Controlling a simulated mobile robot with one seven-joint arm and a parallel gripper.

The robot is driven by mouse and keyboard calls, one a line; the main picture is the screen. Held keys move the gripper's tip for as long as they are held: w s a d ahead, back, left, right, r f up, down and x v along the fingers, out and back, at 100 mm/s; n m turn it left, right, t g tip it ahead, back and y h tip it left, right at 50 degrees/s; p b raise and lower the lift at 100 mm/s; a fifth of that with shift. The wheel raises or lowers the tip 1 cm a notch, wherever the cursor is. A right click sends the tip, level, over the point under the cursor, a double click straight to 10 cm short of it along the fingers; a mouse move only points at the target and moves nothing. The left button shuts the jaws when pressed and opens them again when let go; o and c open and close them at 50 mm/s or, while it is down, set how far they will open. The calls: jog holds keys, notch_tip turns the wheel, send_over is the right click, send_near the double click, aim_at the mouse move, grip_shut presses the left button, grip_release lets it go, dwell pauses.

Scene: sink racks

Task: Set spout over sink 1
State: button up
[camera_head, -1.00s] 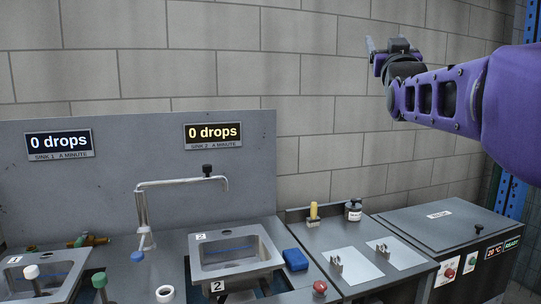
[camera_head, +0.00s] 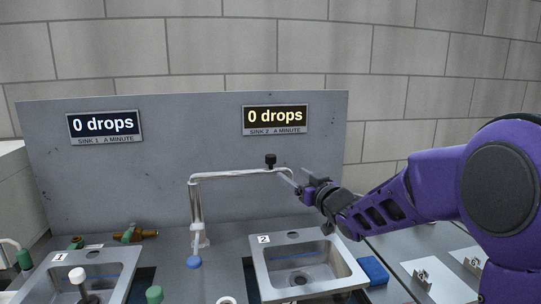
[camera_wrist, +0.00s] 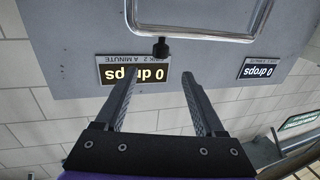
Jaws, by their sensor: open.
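The chrome spout (camera_head: 236,176) rises from a post between the two sinks. Its arm reaches right and its free end, with a black knob (camera_head: 270,160), is over the back of sink 2. In the wrist view the spout (camera_wrist: 200,37) and its black knob (camera_wrist: 161,48) appear just beyond my fingertips. Sink 1 (camera_head: 62,290) is at lower left, cut by the frame edge. Sink 2 (camera_head: 302,270) is right of the post. My gripper (camera_head: 294,180) is open and empty, close to the right of the spout's end; it also shows in the wrist view (camera_wrist: 160,75).
A blue sponge (camera_head: 373,271) lies right of sink 2. A brass valve fitting (camera_head: 135,233) lies behind sink 1. The grey back panel (camera_head: 190,125) stands behind the spout with two drop displays, both reading 0 drops. The space above sink 1 is clear.

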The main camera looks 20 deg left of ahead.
jog(key=p+x, duration=0.1)
jog(key=x, duration=1.6)
jog(key=shift+a+p, duration=0.2)
jog(key=shift+p, duration=0.2)
jog(key=shift+f, duration=0.1)
grip_shut()
dwell(0.6)
